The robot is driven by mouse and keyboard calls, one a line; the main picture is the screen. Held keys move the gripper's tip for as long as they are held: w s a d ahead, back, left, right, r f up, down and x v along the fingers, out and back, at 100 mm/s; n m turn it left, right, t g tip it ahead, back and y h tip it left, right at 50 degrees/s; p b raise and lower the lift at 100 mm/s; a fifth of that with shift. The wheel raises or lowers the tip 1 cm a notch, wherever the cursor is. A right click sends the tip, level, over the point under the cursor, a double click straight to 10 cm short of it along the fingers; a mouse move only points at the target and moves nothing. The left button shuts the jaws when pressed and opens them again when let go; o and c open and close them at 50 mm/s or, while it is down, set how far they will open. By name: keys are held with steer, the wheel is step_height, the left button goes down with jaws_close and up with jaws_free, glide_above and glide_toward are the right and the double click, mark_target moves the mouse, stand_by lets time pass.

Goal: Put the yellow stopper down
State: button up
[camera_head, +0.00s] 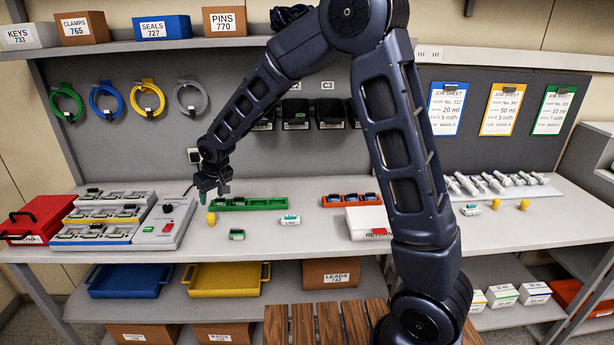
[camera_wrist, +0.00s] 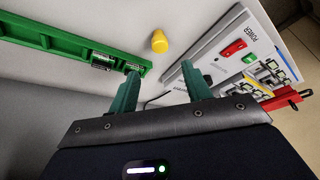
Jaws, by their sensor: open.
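A yellow stopper (camera_head: 211,218) stands on the grey bench, just right of the power box and near the left end of the green rack. In the wrist view the yellow stopper (camera_wrist: 159,41) is on the pale bench top, beyond my fingertips and clear of them. My gripper (camera_head: 213,193) is above the bench, a little above and behind the stopper in the picture. Its two green fingers (camera_wrist: 163,78) are spread apart with nothing between them.
The green rack (camera_head: 270,203) and the power box (camera_head: 164,224) flank the stopper. A small device (camera_head: 237,234) and a white one (camera_head: 290,219) lie to the right. Another yellow stopper (camera_head: 524,204) stands far right. The bench front near the stopper is mostly clear.

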steer(key=d+r+m+h, duration=0.1)
steer(key=d+r, duration=0.4)
steer(key=d, duration=0.6)
steer(key=d+r+m+t, duration=0.15)
steer(key=d+r, duration=0.35)
steer(key=d, duration=0.5)
steer(key=d+r+m+h, duration=0.15)
steer(key=d+r, duration=0.35)
steer(key=d, duration=0.6)
steer(key=s+d+r+m, duration=0.2)
steer(key=s+d+m, duration=0.3)
steer(key=s+d, duration=1.4)
steer(key=shift+d+h, duration=0.35)
steer(key=shift+d, duration=0.55)
steer(key=shift+o, duration=0.5)
steer(key=shift+r, duration=0.1)
